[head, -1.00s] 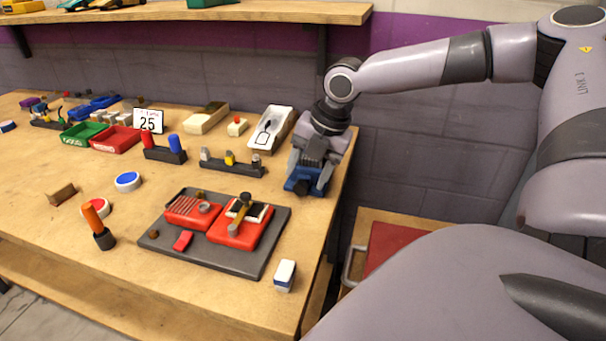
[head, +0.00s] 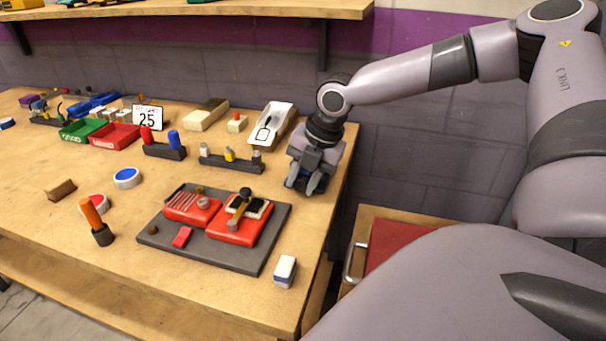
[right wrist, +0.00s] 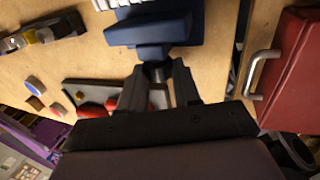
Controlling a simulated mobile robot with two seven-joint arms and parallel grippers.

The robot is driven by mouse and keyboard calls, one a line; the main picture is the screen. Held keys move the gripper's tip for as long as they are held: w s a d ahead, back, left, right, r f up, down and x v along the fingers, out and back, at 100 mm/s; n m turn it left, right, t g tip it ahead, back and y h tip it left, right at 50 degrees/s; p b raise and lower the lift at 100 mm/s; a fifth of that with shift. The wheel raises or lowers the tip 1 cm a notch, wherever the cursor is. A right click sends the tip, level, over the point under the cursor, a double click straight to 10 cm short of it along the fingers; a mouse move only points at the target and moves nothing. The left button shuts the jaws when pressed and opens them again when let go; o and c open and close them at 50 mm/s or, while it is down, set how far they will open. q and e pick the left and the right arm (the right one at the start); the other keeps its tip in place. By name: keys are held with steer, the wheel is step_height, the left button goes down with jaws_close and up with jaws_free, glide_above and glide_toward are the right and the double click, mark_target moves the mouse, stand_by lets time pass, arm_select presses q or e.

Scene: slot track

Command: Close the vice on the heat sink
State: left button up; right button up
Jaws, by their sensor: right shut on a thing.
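The blue vice (right wrist: 170,30) sits on the bench near its right end; in the head view it is mostly hidden behind my right gripper (head: 306,184). In the right wrist view a pale finned piece, seemingly the heat sink (right wrist: 120,3), shows at the top edge by the vice's jaws, mostly cut off. I cannot tell whether both jaws touch it. My right gripper (right wrist: 158,82) is shut on the dark round screw end, seemingly the vice handle (right wrist: 157,71), at the vice's near side. My left gripper is not in view.
A grey board with red parts (head: 268,258) lies left of the gripper, with a white-and-blue block (head: 285,271) in front. A black holder (head: 230,162) and white tray (head: 271,125) stand behind. A red-topped cabinet (head: 400,240) stands past the bench's right edge.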

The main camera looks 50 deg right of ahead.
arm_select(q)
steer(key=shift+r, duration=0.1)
arm_select(e)
steer(key=shift+s+d+t+y+p, duration=0.1)
steer(key=shift+t+y+p, duration=0.35)
steer(key=shift+t, duration=0.35)
steer(key=shift+s+d+t+y+p, duration=0.1)
steer(key=shift+t+y+p, duration=0.15)
steer(key=shift+t+p, duration=0.3)
steer(key=t+p, duration=0.1)
steer(key=p, duration=0.1)
steer(key=shift+s+t+y+p, duration=0.1)
steer(key=shift+t+y+p, duration=0.2)
steer(key=shift+y, duration=0.1)
steer(key=shift+f+t+p, duration=0.1)
steer(key=shift+t+p, duration=0.25)
steer(key=shift+p, duration=0.6)
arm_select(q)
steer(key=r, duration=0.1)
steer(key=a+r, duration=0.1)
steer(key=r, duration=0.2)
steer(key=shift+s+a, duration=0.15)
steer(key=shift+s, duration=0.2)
arm_select(e)
steer(key=shift+f, duration=0.1)
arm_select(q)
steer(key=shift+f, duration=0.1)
